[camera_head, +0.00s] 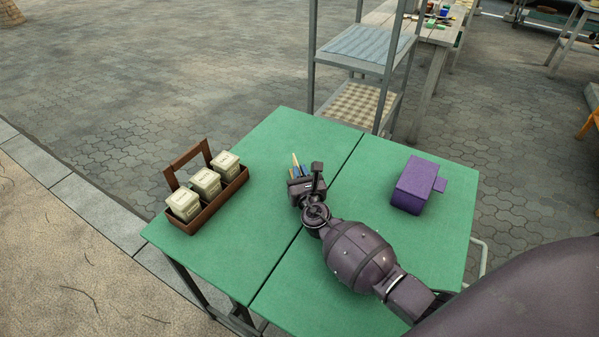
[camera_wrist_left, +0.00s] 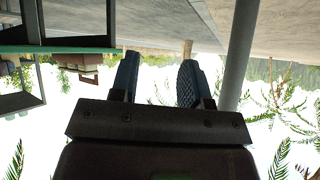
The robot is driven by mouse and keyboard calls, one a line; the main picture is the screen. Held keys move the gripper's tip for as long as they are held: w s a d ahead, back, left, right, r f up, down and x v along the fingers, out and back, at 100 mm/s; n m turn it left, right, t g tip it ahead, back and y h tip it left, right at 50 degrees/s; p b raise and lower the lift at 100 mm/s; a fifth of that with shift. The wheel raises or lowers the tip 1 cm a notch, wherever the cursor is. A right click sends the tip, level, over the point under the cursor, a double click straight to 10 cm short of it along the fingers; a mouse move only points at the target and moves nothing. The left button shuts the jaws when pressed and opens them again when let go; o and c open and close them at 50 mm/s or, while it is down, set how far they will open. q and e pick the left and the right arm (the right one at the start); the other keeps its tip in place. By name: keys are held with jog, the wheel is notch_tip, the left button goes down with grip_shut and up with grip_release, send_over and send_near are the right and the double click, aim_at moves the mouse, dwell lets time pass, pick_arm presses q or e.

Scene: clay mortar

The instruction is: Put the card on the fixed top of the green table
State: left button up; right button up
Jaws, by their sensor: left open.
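The green table (camera_head: 265,140) stands in the middle of the head view, its top split by a seam into a left and a right part. Which part is fixed I cannot tell. My right gripper (camera_head: 298,170) is over the left part near the seam. A thin pale strip, apparently the card (camera_head: 295,159) edge-on, sticks out between its blue fingertips, which look shut on it. Its face is hidden, and its height above the top is unclear. My left gripper (camera_wrist_left: 158,80) is open and empty in the left wrist view, and out of the head view.
A brown caddy (camera_head: 208,217) with three pale containers stands on the left part. A purple box (camera_head: 413,187) stands on the right part. A grey shelf rack (camera_head: 372,70) stands behind the table. The table top's back left corner is clear.

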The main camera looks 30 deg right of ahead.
jog(key=o, duration=0.3)
jog(key=shift+r, duration=0.1)
jog(key=shift+r, duration=0.3)
jog(key=p+v, duration=0.1)
jog(key=v, duration=1.1)
jog(key=shift+f, duration=0.15)
